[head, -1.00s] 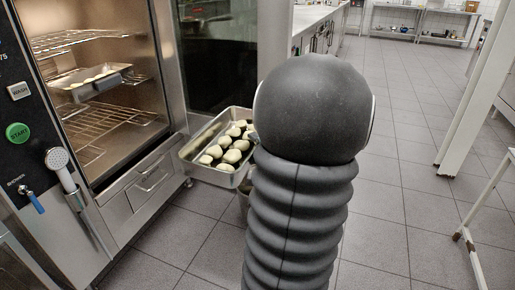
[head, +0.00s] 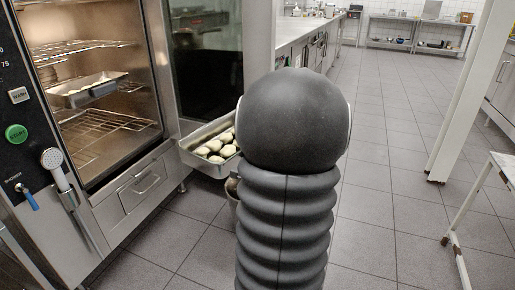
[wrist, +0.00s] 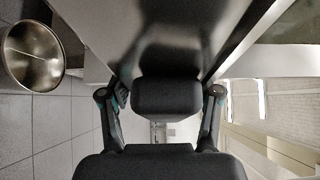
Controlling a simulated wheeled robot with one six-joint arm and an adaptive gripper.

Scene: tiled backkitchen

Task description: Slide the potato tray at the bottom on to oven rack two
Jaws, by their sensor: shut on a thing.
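The metal tray of potatoes (head: 207,170) hangs in the air to the right of the open oven (head: 165,95), about level with its lower part. Its right side is hidden behind my arm. My gripper (wrist: 166,98) shows in the wrist view, shut at the edge of a dark metal surface, which looks like the potato tray (wrist: 180,30). The head view hides the gripper behind my arm.
A metal pot (wrist: 33,85) stands on the floor in the wrist view. The oven's dark glass door (head: 208,60) stands open behind the tray. A hand shower (head: 58,170) hangs on the oven front. A white-legged table (head: 470,210) is at right.

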